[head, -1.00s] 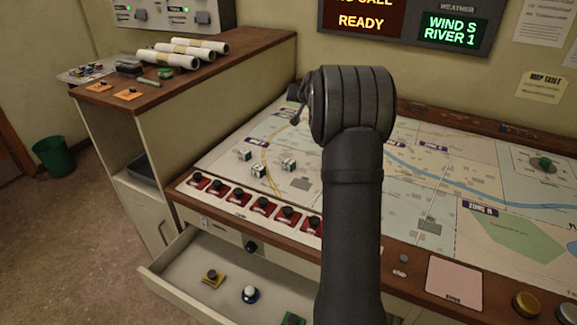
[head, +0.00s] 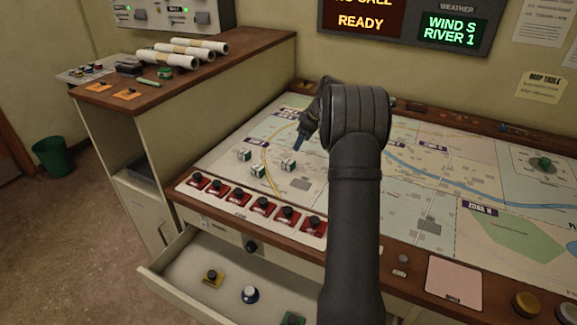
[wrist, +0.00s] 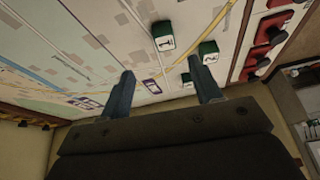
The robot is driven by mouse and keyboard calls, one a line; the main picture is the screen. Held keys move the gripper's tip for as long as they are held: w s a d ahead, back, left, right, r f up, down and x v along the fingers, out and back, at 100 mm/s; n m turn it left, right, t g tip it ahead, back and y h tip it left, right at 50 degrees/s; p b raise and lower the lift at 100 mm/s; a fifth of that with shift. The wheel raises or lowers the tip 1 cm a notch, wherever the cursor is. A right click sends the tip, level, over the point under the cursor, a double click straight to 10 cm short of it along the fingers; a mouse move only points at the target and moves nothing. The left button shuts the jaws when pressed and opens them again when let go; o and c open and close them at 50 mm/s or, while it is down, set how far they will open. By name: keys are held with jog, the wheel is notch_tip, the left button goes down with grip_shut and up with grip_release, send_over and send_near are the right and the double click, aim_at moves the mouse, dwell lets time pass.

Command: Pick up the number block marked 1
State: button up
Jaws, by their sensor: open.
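Three small green-and-white number blocks stand on the map table. The block that appears marked 1 (wrist: 164,37) is at the top middle of the wrist view; it seems to be the rightmost block in the head view (head: 288,165). A block marked 2 (wrist: 208,52) is beside the right finger in the wrist view. A third block (wrist: 187,80) is partly hidden by that finger; its number is unclear. My gripper (wrist: 163,68) is open and empty. In the head view my gripper (head: 300,145) is just above and behind the rightmost block, partly hidden by my arm.
The map table (head: 222,165) has a row of red-based switches (head: 240,196) along its front edge. An open drawer (head: 180,264) below holds several buttons. A wooden-topped cabinet (head: 250,52) with rolled papers rises at the left. The map around the blocks is mostly clear.

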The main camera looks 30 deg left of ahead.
send_over(291, 162)
jog(key=d, duration=0.2)
jog(key=f, duration=0.6)
jog(key=shift+w+d, duration=0.1)
jog(key=shift+w, duration=0.2)
jog(key=shift+s+x, duration=0.2)
jog(key=shift+x, duration=1.05)
jog(key=shift+s+x, duration=0.2)
jog(key=shift+x, duration=1.1)
jog(key=c, duration=1.1)
jog(key=shift+o, duration=0.2)
jog(key=shift+r, duration=0.1)
